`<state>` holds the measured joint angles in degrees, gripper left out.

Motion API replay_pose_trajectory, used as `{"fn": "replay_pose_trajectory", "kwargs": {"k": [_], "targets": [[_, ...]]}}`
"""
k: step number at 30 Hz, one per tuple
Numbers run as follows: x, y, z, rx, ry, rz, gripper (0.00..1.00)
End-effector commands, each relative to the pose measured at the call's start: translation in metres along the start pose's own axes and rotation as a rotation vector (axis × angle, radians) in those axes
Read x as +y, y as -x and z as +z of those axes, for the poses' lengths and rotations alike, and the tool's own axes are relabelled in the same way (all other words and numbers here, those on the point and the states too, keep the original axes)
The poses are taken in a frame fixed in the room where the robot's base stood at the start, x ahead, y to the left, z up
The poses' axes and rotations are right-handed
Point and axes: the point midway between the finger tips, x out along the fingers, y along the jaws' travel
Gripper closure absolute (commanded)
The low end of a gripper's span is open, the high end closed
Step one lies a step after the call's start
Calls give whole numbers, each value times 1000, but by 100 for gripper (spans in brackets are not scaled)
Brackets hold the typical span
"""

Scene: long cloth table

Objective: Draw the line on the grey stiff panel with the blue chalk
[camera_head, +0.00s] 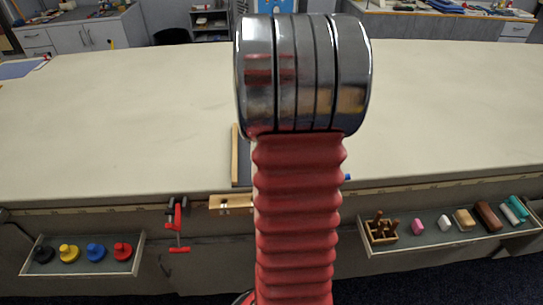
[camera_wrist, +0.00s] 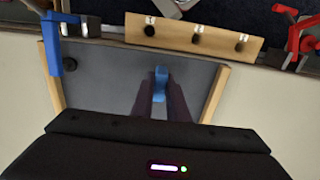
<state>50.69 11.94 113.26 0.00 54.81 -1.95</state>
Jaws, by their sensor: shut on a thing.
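The grey panel (camera_wrist: 110,80) lies on the table between two wooden side strips, and my arm hides most of it in the head view, where a dark strip (camera_head: 243,172) shows. My gripper (camera_wrist: 161,85) is over the panel in the wrist view, its fingers shut on the blue chalk (camera_wrist: 161,74). The chalk shows as a short blue piece between the fingertips. I cannot tell whether it touches the panel. In the head view my arm hides the gripper and chalk.
A wooden bar (camera_wrist: 194,36) with dark knobs lies along the panel's table-edge side. A blue clamp (camera_wrist: 62,45) and a red clamp (camera_head: 177,222) flank it. A dark round knob (camera_wrist: 68,60) is by the blue clamp. Trays (camera_head: 135,262) (camera_head: 375,248) hang in front. The cloth table (camera_head: 120,120) is otherwise clear.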

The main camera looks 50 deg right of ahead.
Motion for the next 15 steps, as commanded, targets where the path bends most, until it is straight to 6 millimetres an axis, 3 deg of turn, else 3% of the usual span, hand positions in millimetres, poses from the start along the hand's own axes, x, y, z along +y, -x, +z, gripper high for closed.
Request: {"fn": "replay_pose_trajectory", "kwargs": {"k": [6,15], "targets": [[0,-13,0,-1,0,0,100],[0,-16,0,0,1,0,100]]}}
